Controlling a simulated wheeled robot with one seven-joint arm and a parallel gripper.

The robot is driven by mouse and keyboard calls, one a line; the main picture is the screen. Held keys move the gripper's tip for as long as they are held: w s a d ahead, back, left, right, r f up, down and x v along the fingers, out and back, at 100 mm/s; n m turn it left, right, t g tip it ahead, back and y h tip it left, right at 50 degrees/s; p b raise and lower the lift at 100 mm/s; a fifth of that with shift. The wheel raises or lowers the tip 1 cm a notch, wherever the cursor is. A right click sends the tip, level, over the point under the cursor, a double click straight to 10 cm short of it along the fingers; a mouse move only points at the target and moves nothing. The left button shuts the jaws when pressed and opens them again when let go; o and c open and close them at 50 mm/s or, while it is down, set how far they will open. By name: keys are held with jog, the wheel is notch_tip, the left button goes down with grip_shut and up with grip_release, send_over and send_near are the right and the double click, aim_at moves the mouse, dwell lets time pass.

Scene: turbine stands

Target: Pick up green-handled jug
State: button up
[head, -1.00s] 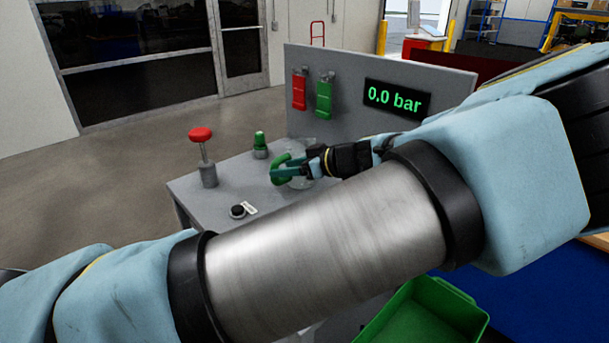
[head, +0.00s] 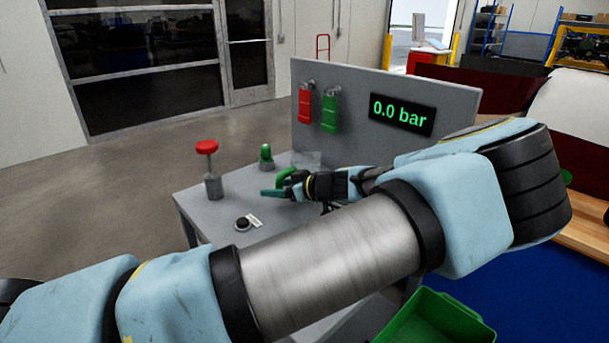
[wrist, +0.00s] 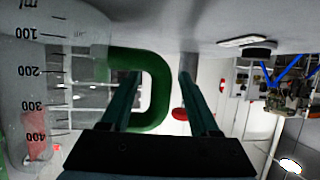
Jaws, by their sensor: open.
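The clear jug with a green handle (head: 287,175) stands on the grey bench, partly hidden behind my gripper in the head view. In the wrist view the jug's clear body with volume marks (wrist: 40,90) is at the left, appearing upside down. Its green D-shaped handle (wrist: 161,92) is in the middle. My gripper (head: 270,193) is at the handle. In the wrist view its open fingers (wrist: 160,77) lie on either side of the handle's outer bar, with the left finger overlapping the handle's opening. Contact cannot be told.
On the grey bench (head: 203,232) stand a red-topped plunger (head: 207,148), a small green-topped fitting (head: 266,152) and a black knob (head: 243,223). A back panel holds red (head: 305,104) and green (head: 330,111) tags and a display reading 0.0 bar (head: 401,114). A green bin (head: 462,298) is below.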

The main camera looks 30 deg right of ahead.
jog(key=shift+x, duration=1.1)
grip_shut()
dwell(0.6)
